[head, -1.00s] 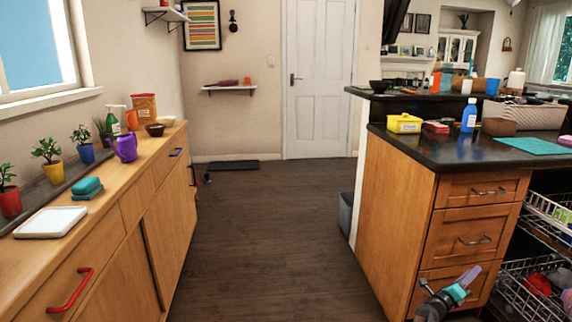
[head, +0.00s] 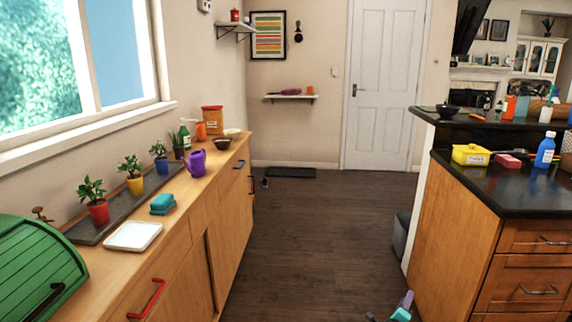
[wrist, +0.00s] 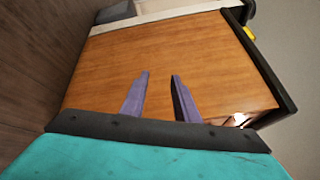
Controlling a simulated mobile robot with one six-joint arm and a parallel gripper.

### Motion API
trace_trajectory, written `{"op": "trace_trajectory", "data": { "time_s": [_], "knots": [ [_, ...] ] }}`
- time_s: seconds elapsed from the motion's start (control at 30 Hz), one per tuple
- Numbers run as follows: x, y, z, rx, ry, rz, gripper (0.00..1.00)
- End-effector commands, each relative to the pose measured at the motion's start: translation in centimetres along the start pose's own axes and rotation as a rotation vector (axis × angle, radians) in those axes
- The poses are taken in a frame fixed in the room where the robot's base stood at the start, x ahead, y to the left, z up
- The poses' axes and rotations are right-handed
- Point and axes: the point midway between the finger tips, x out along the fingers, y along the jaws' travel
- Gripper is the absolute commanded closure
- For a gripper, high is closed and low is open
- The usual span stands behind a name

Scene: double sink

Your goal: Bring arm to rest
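My gripper (wrist: 160,95) shows in the wrist view with two purple fingers apart and nothing between them. Beyond the fingers is the plain wooden side of the island cabinet (wrist: 180,55). In the head view only the tip of my gripper (head: 402,308) shows at the bottom edge, in front of the wooden island (head: 450,250). The rest of my arm is out of the head view.
A long wooden sideboard (head: 190,250) runs along the left, with a white tray (head: 132,236), potted plants and a green bread box (head: 35,270). A grey bin (head: 401,235) stands beside the island. The dark floor (head: 300,240) between is clear.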

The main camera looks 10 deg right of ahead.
Motion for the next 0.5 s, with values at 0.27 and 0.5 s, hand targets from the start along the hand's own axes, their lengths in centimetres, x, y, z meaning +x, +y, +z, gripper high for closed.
{"op": "trace_trajectory", "data": {
  "time_s": [0.27, 0.5],
  "knots": [
    [-8.0, 6.6, 9.7, -0.196, -0.201, 0.249, 0.72],
    [-16.9, 12.5, 15.2, -0.424, -0.395, 0.468, 0.72]
  ]
}}
